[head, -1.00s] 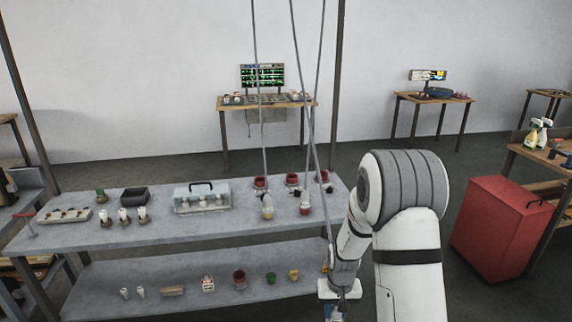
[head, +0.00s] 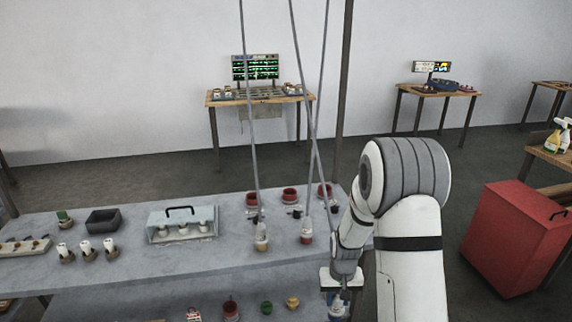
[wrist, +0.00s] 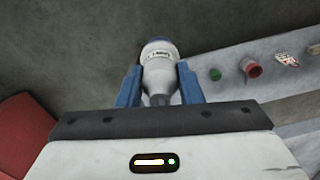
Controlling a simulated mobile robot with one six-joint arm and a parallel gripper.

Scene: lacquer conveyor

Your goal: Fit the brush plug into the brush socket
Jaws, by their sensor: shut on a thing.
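My gripper (wrist: 158,76) is shut on a white bottle-shaped piece (wrist: 159,70) with a dark-lettered label and a blue end. The blue fingers clasp it from both sides in the wrist view. In the head view, my gripper (head: 338,299) is low in front of the grey bench's right end, partly hidden by my arm. Two similar pieces, one with a yellowish end (head: 261,240) and one with a red end (head: 306,236), hang on grey lines over the bench. I cannot tell which thing is the brush plug or brush socket.
The grey bench (head: 190,255) carries red pots (head: 290,195), a clear case (head: 183,222), a dark tray (head: 103,220) and white pieces on stands (head: 87,251). Its lower shelf holds small pots (head: 267,307). A red cabinet (head: 515,240) stands right; floor between is free.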

